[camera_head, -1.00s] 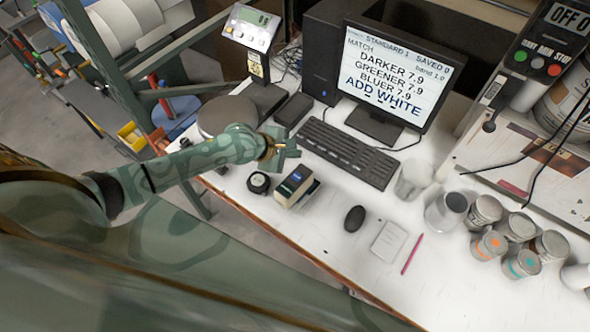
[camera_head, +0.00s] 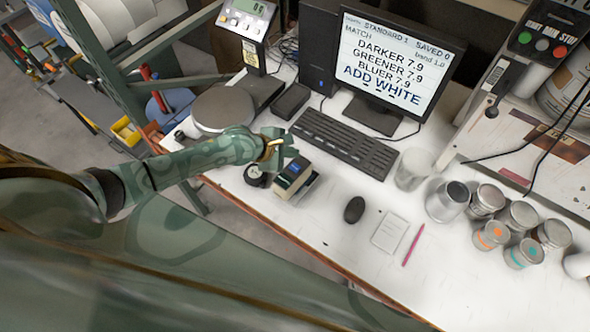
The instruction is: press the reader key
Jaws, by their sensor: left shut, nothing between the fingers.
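The reader (camera_head: 294,177) is a small boxy device with a dark top and a blue display, on the white bench left of the mouse. I cannot make out its key. A small round black puck (camera_head: 256,178) sits just left of it, partly hidden by my gripper. My left gripper (camera_head: 286,143) is shut and empty. It appears just above and behind the reader in the picture; whether it touches anything I cannot tell. The monitor (camera_head: 392,62) reads MATCH, DARKER 7.9, GREENER 7.9, BLUER 7.9, ADD WHITE. My right gripper is not in view.
A black keyboard (camera_head: 345,143) lies behind the reader. A scale (camera_head: 222,110) with a display stands at the left. A mouse (camera_head: 354,210), a notepad (camera_head: 389,231) and a pink pen (camera_head: 412,245) lie to the right. Several cans (camera_head: 490,235) stand farther right.

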